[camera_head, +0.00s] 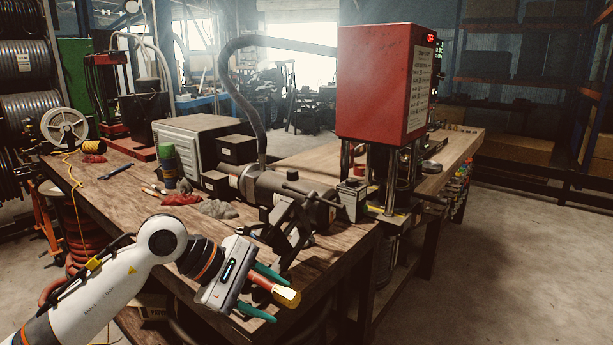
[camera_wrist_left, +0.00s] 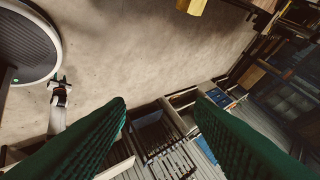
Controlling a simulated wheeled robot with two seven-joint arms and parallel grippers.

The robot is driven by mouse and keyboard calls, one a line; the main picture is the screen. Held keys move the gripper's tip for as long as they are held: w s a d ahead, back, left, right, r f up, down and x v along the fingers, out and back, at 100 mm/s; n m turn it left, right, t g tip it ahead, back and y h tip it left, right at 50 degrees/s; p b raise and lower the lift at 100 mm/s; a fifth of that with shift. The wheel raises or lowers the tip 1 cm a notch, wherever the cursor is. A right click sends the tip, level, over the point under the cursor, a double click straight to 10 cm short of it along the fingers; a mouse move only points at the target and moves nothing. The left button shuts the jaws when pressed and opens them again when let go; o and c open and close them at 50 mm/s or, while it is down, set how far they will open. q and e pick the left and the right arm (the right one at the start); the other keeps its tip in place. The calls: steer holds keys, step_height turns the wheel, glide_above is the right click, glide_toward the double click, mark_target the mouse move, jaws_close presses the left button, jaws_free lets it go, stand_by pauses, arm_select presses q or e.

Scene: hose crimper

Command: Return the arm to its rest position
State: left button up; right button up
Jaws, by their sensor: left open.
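My left arm (camera_head: 110,287) comes in from the lower left in the head view. Its gripper (camera_head: 280,302) is in front of the bench edge, with its green fingers apart. In the left wrist view the gripper (camera_wrist_left: 160,101) is open, with nothing between its fingers. A red hose piece with a brass end (camera_head: 286,296) overlaps the fingers in the head view. A yellow end (camera_wrist_left: 191,6), probably the same piece, shows at the top of the wrist view, clear of the fingers. What supports it is hidden. A small pale arm-like shape (camera_wrist_left: 60,95) in the wrist view may be my right arm.
The wooden bench (camera_head: 140,215) is close behind the gripper. On it stand a motor-like machine with a dark clamp (camera_head: 287,225) and a red press head (camera_head: 372,85) on posts. Open floor (camera_head: 520,270) is at the right.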

arm_select(q)
steer(key=s+d+r+n+t+h, duration=0.35)
steer(key=d+r+n+h, duration=0.35)
steer(key=n+h, duration=0.35)
steer(key=w+a+f+n+t+y, duration=0.1)
steer(key=a+f+n+t+y, duration=0.3)
steer(key=n, duration=0.7)
steer(key=w+a+f+n+t+y, duration=0.1)
steer(key=a+n+t+y, duration=0.45)
steer(key=n, duration=0.45)
steer(key=w+a+f+n+t+y, duration=0.1)
steer(key=a+f+n+t+y, duration=0.35)
steer(key=n, duration=0.65)
steer(key=s+a+f+n+g+y, duration=0.35)
steer(key=a+f+n+y, duration=0.2)
steer(key=f+n, duration=0.35)
steer(key=s+a+f+n+g, duration=0.1)
steer(key=s+f+n+g, duration=0.4)
steer(key=s+f, duration=0.55)
steer(key=s+a+f+n+g, duration=0.1)
steer(key=s+f+n+g, duration=0.2)
steer(key=s+f+g, duration=0.7)
steer(key=s+f+t, duration=0.1)
steer(key=s+f, duration=0.2)
steer(key=f, duration=1.9)
steer(key=s+a+f+m, duration=0.1)
steer(key=s+a+f, duration=0.1)
steer(key=s+f, duration=1.5)
steer(key=shift+a+g+y, duration=0.3)
steer(key=shift+g, duration=0.1)
